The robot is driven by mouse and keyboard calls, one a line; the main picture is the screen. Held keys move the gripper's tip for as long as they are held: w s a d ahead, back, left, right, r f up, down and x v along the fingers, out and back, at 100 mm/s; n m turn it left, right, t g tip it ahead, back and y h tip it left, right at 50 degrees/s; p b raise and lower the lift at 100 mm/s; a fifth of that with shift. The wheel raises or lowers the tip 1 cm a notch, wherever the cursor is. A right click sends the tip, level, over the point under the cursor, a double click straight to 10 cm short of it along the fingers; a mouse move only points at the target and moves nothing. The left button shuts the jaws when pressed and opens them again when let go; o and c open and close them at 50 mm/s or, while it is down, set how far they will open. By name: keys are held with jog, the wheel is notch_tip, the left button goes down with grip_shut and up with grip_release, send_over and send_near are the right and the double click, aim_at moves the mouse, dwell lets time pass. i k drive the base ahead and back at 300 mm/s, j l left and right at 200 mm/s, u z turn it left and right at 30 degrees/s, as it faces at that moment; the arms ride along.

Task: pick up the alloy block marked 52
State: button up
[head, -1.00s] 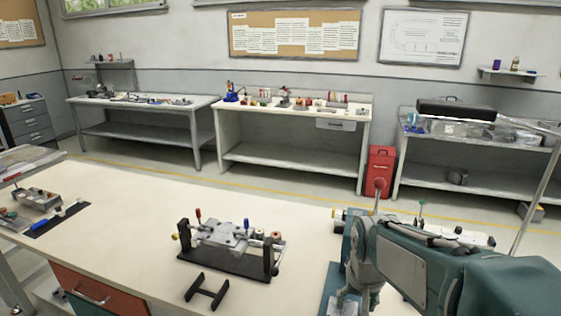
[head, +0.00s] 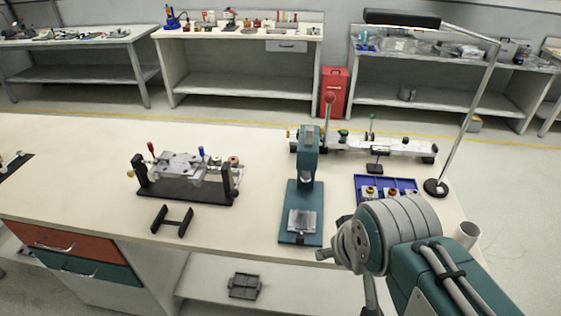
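No marking 52 can be read on anything in view. A small silver metal block (head: 302,221) sits on the base of a teal bench press (head: 308,160), near the bench's front edge. It could be an alloy block, but I cannot tell. A grey metal piece (head: 182,164) rests in a black fixture (head: 187,193) left of the press. My arm covers the lower right of the head view, in front of and right of the press. My gripper's fingers do not show.
A blue tray (head: 358,186) with small round parts lies right of the press, near a lamp base (head: 436,188). A black H-shaped stand (head: 172,221) lies before the fixture. A long rail fixture (head: 396,147) stands behind. The bench's left middle (head: 75,165) is clear.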

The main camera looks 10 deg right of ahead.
aim_at(365, 196)
jog(key=z, duration=0.8)
